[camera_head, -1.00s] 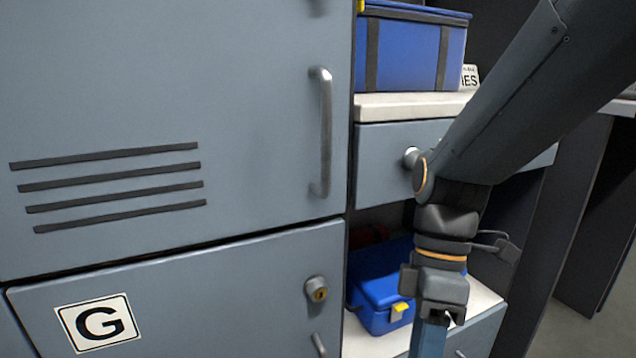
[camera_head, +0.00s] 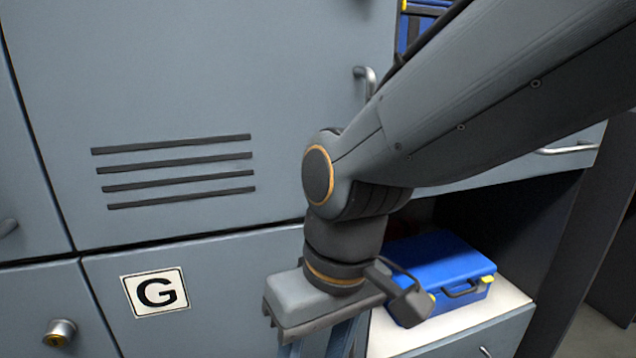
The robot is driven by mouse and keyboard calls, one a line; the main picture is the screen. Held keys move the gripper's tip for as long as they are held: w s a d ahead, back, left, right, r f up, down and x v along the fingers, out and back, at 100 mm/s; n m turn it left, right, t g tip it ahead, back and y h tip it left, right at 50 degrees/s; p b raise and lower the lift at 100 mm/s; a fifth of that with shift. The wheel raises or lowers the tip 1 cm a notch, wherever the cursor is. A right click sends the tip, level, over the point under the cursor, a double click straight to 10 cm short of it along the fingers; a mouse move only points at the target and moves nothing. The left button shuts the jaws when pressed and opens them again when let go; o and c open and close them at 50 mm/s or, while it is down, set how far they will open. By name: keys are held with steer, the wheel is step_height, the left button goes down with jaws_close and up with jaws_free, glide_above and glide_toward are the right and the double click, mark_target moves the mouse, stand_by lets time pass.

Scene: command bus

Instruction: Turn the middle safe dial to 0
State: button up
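No safe and no dial shows in the head view. My gripper (camera_head: 318,345) hangs down at the lower middle, in front of the cabinet door marked G. Its blue-grey fingers run off the bottom edge, so their tips are hidden and I cannot tell whether they are open or shut.
A blue case (camera_head: 440,268) sits on a white shelf (camera_head: 400,342) at right. Floor shows at far right.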

steer(key=d+r+m+h+p, duration=0.1)
steer(key=d+r+m+p, duration=0.2)
steer(key=d+r+p, duration=0.7)
steer(key=d+r+m+p, duration=0.3)
steer(key=d+r+p, duration=0.6)
steer(key=r+p, duration=0.7)
steer(key=p, duration=0.9)
steer(key=shift+d+r+h, duration=0.3)
steer(key=shift+d+h, duration=0.1)
